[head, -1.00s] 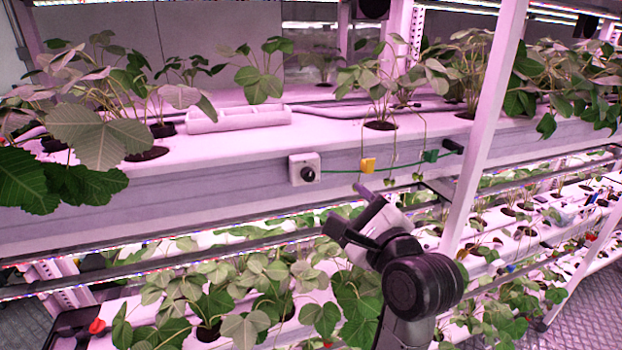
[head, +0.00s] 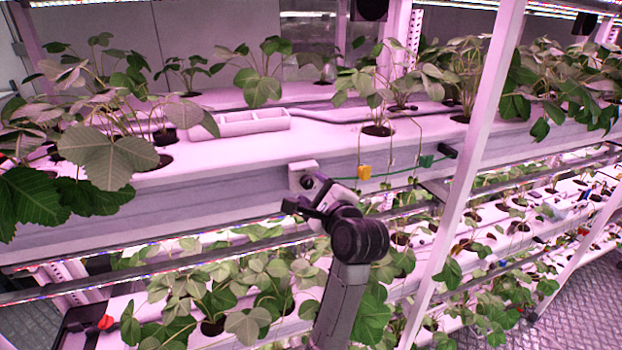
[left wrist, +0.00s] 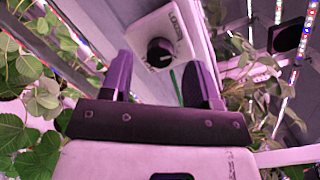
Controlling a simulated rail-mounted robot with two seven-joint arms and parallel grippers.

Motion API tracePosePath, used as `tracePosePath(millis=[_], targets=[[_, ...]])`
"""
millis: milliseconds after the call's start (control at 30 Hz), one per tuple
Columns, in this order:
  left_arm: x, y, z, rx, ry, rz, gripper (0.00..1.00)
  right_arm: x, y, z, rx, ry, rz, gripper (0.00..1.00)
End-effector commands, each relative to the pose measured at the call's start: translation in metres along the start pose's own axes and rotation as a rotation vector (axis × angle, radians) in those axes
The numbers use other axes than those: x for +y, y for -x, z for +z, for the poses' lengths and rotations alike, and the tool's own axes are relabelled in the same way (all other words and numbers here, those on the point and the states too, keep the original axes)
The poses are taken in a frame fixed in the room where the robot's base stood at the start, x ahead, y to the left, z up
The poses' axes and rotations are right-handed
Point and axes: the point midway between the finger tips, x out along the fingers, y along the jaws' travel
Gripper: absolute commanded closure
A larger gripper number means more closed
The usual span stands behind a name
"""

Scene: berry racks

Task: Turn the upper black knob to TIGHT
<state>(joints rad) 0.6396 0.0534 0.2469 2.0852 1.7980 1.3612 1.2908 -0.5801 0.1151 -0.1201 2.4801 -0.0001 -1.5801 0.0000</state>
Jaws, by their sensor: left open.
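The black knob (head: 308,183) sits on a white box (head: 299,169) on the front face of the upper trough. In the left wrist view the knob (left wrist: 160,52) is ahead of the fingers, on a white plate (left wrist: 178,40) with lettering that looks like LOOSE; the rest is too small to read. My left gripper (head: 305,196) is just below and in front of the box, partly overlapping it. Its two fingers (left wrist: 160,80) are open and empty, one on each side of the knob's line, apparently short of it. My right gripper is in neither view.
A green cord with a yellow clip (head: 364,172) and a green clip (head: 426,161) runs right from the box along the trough (head: 200,200). A slanted white post (head: 468,190) stands to the right. Leafy plants fill the lower level.

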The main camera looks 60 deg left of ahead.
Motion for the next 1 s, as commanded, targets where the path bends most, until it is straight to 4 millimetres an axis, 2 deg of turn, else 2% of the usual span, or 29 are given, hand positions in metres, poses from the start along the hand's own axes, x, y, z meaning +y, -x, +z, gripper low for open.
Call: tracePosePath(millis=[200,600,1000], targets=[[-0.001,-0.016,0.001,0.000,-0.002,-0.001,0.45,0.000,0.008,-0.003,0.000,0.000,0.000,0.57],[0.000,-0.019,0.000,0.000,0.000,-0.001,0.46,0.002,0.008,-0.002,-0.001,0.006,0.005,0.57],[0.000,-0.019,0.000,0.000,0.000,0.000,0.84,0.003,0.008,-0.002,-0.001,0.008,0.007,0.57]])
